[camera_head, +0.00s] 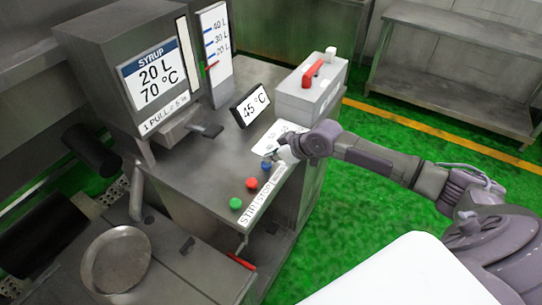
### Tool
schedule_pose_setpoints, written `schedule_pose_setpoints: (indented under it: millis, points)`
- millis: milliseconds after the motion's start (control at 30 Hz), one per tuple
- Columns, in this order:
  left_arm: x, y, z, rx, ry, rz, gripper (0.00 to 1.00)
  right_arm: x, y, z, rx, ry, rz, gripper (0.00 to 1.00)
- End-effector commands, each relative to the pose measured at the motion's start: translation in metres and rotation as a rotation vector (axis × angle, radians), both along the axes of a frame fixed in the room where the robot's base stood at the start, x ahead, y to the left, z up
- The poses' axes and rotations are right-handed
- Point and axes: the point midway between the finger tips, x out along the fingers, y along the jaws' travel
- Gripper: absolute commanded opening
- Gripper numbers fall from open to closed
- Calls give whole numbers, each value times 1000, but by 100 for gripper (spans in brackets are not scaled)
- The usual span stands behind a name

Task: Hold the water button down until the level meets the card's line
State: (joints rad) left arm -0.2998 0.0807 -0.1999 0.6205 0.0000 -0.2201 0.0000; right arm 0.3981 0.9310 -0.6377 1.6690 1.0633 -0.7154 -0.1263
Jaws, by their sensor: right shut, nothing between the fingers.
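The card (153,75) on the grey machine reads SYRUP, 20 L, 70 °C, and 1 PULL = 5 %. The level gauge (216,52) beside it has marks for 40 L, 30 L and 20 L. A small red and green mark shows near its 20 L line; the exact level is too small to tell. The blue button (266,166) is at the right end of the button row; its label is partly hidden. My right gripper (271,156) is shut and empty, its tips just at the blue button. I cannot tell whether they press it. My left gripper is not in view.
A red button (252,183) and green button (235,203) are close by, along a STIR, STOP label strip (261,197). A display (250,105) reads 45 °C. A grey box with a red handle (312,73) stands behind. A round pan (117,259) is at lower left.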

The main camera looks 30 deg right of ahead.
Motion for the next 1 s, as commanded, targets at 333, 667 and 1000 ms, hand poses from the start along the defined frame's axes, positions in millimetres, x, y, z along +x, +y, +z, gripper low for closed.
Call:
schedule_pose_setpoints:
  millis: [333, 667, 1000]
  points:
    - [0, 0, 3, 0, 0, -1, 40, 0, 0, -12, -1, 0, 1, 0]
    - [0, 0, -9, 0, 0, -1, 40, -1, 0, -31, 0, 1, 1, 0]
    - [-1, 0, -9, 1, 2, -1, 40, -4, 0, -41, -3, 15, 2, 0]
